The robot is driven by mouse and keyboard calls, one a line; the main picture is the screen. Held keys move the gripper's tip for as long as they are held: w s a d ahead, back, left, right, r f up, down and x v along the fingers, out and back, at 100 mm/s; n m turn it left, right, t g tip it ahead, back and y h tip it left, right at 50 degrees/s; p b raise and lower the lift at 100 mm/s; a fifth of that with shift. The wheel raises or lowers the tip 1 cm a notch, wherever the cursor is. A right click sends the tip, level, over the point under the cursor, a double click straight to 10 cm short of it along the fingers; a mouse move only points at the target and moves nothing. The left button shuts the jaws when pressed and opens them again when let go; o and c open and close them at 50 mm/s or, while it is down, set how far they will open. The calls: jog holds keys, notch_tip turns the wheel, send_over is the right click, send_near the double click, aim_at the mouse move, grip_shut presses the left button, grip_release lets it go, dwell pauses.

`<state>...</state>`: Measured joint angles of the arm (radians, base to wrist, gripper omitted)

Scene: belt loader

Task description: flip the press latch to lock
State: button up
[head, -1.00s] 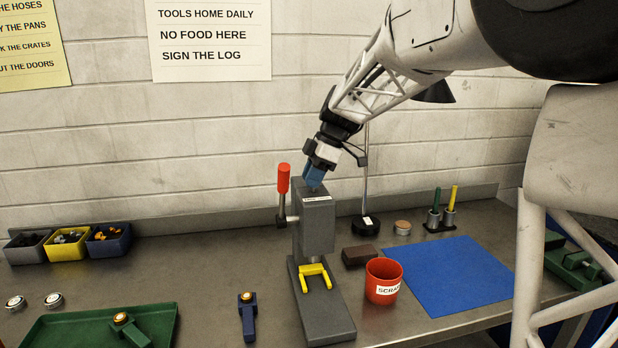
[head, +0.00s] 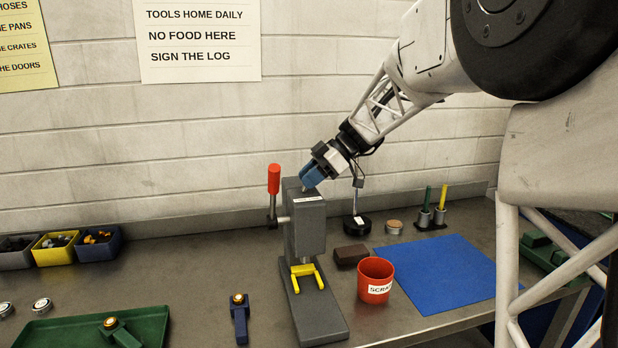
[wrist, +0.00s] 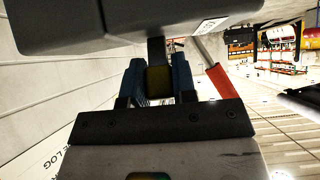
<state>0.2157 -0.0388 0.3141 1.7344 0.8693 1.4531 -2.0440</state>
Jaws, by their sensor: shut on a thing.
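The grey press (head: 308,230) stands upright on the bench, with a red-handled lever (head: 274,180) at its left side and a yellow fork (head: 305,270) low on its front. My gripper (head: 309,181) is at the top of the press, leaning in from the upper right. Its blue fingers are shut on the latch (wrist: 157,50), a short dark bar reaching from the press body. In the wrist view my gripper (wrist: 157,82) has one finger on each side of the latch's end. In the head view the fingers hide most of the latch.
A red scrap cup (head: 376,280) and a dark brown block (head: 352,256) stand right of the press, before a blue mat (head: 440,275). A blue clamp-like piece (head: 240,318) and a green tray (head: 60,328) lie left. Small bins (head: 95,245) stand at the back left.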

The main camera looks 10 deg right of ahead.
jog(key=o, duration=0.9)
jog(key=shift+v, duration=3.9)
jog(key=shift+s+a, duration=0.1)
jog(key=s+a+f+m+h, duration=0.3)
jog(key=s+m, duration=0.2)
jog(key=s, duration=0.5)
jog(key=s+a+f+m+h, duration=0.25)
jog(key=s+a+m, duration=0.2)
jog(key=s, duration=0.65)
jog(key=s+f+m+t+h, duration=0.1)
jog(key=s+f+m, duration=0.2)
jog(key=s, duration=0.3)
jog(key=s+f+m+h, duration=0.2)
jog(key=s+f, duration=0.1)
jog(key=s, duration=0.3)
jog(key=s+f+m+t+h, duration=0.1)
jog(key=s+f+m+h, duration=0.1)
jog(key=s, duration=0.4)
jog(key=shift+s+d+f+m+t, duration=0.15)
jog(key=shift+s+f+m, duration=0.05)
jog(key=shift+f+m, duration=0.25)
jog(key=shift+s+d+f+m+t, duration=0.1)
jog(key=shift+s+f+m+t, duration=0.1)
jog(key=shift+f+m, duration=0.2)
